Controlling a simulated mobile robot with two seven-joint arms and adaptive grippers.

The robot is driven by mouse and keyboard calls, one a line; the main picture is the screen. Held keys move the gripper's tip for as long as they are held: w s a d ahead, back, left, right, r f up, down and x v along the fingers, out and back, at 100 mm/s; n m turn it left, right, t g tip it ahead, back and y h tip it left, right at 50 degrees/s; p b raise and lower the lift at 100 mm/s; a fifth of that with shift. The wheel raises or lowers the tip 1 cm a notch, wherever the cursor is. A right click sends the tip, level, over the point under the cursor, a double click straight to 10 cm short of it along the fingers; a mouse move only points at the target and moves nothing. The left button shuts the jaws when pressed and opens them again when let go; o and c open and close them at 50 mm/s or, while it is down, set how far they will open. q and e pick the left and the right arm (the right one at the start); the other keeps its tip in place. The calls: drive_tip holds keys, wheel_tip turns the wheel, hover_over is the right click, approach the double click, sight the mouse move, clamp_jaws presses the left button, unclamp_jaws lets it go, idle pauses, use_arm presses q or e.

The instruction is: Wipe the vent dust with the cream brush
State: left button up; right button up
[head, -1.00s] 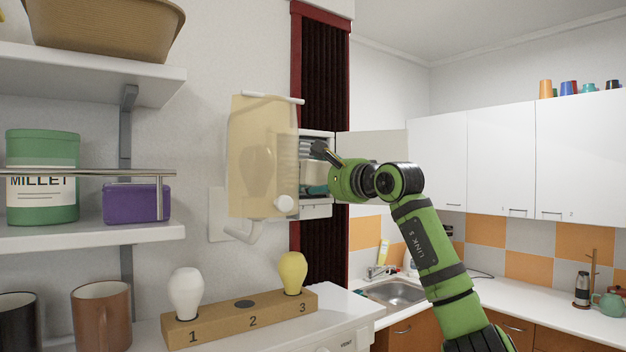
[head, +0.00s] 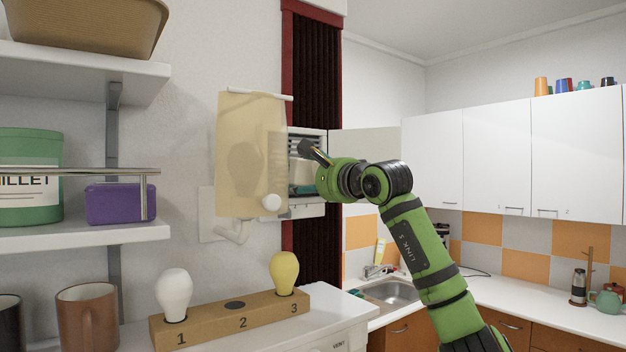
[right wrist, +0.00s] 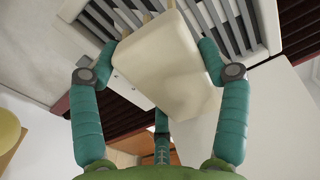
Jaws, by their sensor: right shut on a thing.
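The cream brush (right wrist: 165,65) is a smooth, rounded block between the two teal fingers of my right gripper (right wrist: 158,56) in the right wrist view. Small tan tufts stick out at its far end, toward the slats. The vent (right wrist: 240,22) has grey slats with dark gaps; I cannot make out dust on it or tell whether the tufts touch it. In the head view the vent (head: 308,140) is a white box on the wall, and my right gripper (head: 303,189) is in front of it. The brush is not clear there. My left gripper is out of view.
A translucent cream sheet (head: 245,155) hangs just left of the vent. A white flap (head: 365,142) stands out on its right. Below, a wooden holder (head: 215,318) with white and yellow bulbs sits on a white surface. Shelves (head: 75,240) are at left.

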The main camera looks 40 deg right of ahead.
drive_tip(key=shift+w+a, duration=0.1)
drive_tip(key=shift+a, duration=0.15)
drive_tip(key=shift+s+a+b, duration=0.1)
drive_tip(key=shift+s+b, duration=0.3)
drive_tip(key=shift+s, duration=0.25)
drive_tip(key=s+b, duration=0.1)
drive_tip(key=s, duration=0.3)
drive_tip(key=shift+s+a, duration=0.1)
drive_tip(key=shift+a, duration=0.1)
drive_tip(key=shift+s, duration=0.3)
drive_tip(key=s, duration=0.3)
drive_tip(key=shift+a+b, duration=0.2)
drive_tip(key=shift+b, duration=0.1)
drive_tip(key=shift+w, duration=0.15)
